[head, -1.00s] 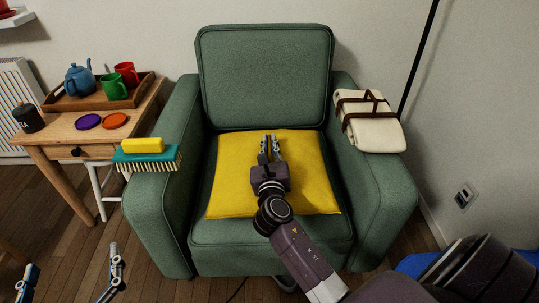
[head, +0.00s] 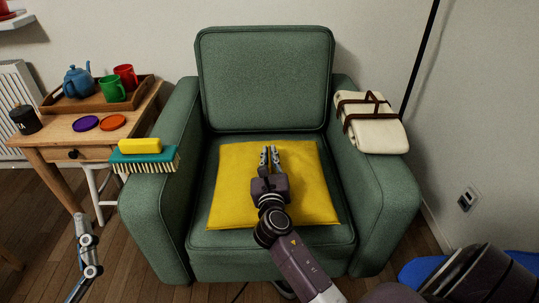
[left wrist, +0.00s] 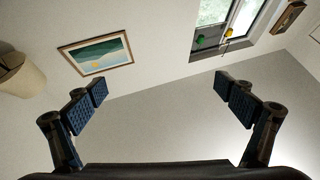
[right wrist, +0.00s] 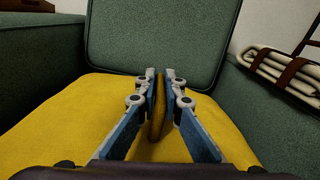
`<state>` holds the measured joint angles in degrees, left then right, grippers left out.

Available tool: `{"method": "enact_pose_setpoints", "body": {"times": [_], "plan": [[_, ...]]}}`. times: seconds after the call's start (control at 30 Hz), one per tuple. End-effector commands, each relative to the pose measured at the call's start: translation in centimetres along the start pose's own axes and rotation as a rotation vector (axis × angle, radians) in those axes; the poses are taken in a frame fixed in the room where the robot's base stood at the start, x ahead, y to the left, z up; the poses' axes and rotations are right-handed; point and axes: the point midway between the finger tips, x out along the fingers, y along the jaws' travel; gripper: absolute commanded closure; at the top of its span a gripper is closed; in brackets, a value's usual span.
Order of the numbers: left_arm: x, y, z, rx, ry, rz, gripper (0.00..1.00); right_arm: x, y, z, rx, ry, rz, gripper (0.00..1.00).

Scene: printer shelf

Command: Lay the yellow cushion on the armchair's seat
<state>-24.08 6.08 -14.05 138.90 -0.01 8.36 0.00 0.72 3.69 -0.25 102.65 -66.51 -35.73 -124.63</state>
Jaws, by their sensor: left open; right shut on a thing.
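The yellow cushion (head: 235,185) lies on the seat of the green armchair (head: 265,80), slightly turned, its front near the seat's front edge (head: 200,238). It also fills the lower part of the right wrist view (right wrist: 50,120). My right gripper (head: 270,154) is over the cushion's middle, pointing toward the backrest. In the right wrist view its fingers (right wrist: 162,78) are shut on a pinched fold of yellow cloth. My left gripper shows only in part at the lower left of the head view. In the left wrist view it is open and empty (left wrist: 165,95), facing a wall.
A strapped cream blanket (head: 375,134) lies on the right armrest. A wooden side table (head: 60,140) with a tray (head: 62,105), teapot and mugs stands at left.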

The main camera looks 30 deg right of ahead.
Motion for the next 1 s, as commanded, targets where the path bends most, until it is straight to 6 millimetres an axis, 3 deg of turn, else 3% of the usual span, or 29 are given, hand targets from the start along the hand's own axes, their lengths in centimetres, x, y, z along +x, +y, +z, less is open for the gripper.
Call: {"method": "enact_pose_setpoints", "body": {"times": [0.27,0.3,0.47,0.83,1.0], "plan": [[0.0,0.0,-0.5,-0.001,0.023,0.001,0.03,0.0,0.1,-0.1,0.001,-0.003,0.000,1.00],[0.0,0.1,-0.6,-0.001,0.029,0.001,0.03,0.0,0.1,-0.3,0.001,0.000,0.000,0.90],[0.0,0.1,-0.6,-0.001,0.028,0.001,0.03,0.0,0.1,-0.3,0.001,0.000,0.000,0.75],[0.1,0.0,-0.2,-0.001,0.008,0.001,0.03,0.0,0.0,0.1,0.001,0.000,0.000,0.75],[0.0,-0.3,2.2,0.004,-0.113,-0.005,0.03,-2.4,0.1,0.0,0.000,0.004,0.002,0.75]]}}
